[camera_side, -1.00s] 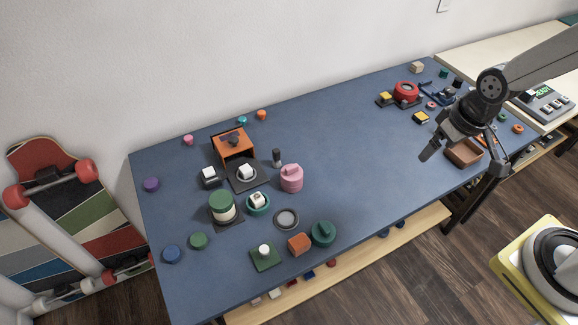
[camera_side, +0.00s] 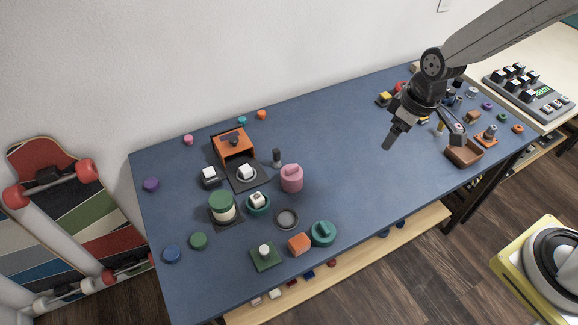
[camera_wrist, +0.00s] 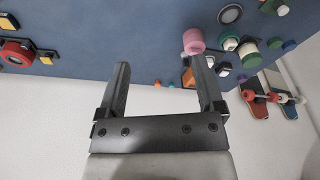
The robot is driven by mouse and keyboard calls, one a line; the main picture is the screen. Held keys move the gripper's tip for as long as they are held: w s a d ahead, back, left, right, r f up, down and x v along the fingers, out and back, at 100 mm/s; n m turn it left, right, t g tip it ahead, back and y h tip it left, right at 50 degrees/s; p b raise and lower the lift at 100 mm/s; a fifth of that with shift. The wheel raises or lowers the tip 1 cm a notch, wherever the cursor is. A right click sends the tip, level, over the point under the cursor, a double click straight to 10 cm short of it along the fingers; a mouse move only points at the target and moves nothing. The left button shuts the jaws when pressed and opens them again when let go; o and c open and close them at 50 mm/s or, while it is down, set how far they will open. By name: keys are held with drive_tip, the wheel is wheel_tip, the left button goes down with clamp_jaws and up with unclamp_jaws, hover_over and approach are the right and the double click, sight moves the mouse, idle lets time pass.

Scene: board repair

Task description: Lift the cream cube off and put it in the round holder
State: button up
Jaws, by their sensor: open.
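Several small pale cubes sit at the left of the blue table in the side view. One pale cube (camera_side: 246,171) is on a light round piece on a dark square plate. Another pale cube (camera_side: 257,199) sits in a green round base (camera_side: 258,209), and a third (camera_side: 209,172) is on a black block. I cannot tell for certain which is the cream one. A flat grey ring (camera_side: 287,219), seemingly empty and possibly the round holder, also shows in the wrist view (camera_wrist: 230,14). My gripper (camera_side: 389,144) is open, empty and above the table's right half; its fingers (camera_wrist: 161,64) are apart.
A pink lidded jar (camera_side: 291,179), an orange box (camera_side: 233,145) and a green-topped cylinder (camera_side: 221,205) stand close around the cubes. A brown tray (camera_side: 464,154) and several small parts are at the right. The table's middle is clear.

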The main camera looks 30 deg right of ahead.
drive_tip(key=w+a+f+n+g+y, duration=0.1)
drive_tip(key=w+a+f+n, duration=0.2)
drive_tip(key=w+a, duration=0.2)
drive_tip(key=w+a+f+n+y, duration=0.1)
drive_tip(key=w+a+f+n, duration=0.1)
drive_tip(key=w+a+n, duration=0.25)
drive_tip(key=n+g+y, duration=0.1)
drive_tip(key=n+y, duration=0.1)
drive_tip(key=n, duration=0.6)
approach(260, 196)
drive_tip(key=shift+w+a+f+m, duration=0.1)
drive_tip(key=shift+a+f+m, duration=0.15)
drive_tip(key=shift+a+f, duration=0.35)
drive_tip(key=shift+a+r, duration=0.1)
drive_tip(key=shift+a, duration=0.05)
drive_tip(key=shift+x, duration=1.2)
drive_tip(key=shift+a+f, duration=0.1)
drive_tip(key=shift+f, duration=0.65)
drive_tip(key=shift+a+f, duration=0.15)
drive_tip(key=shift+f, duration=0.6)
drive_tip(key=shift+x, duration=1.15)
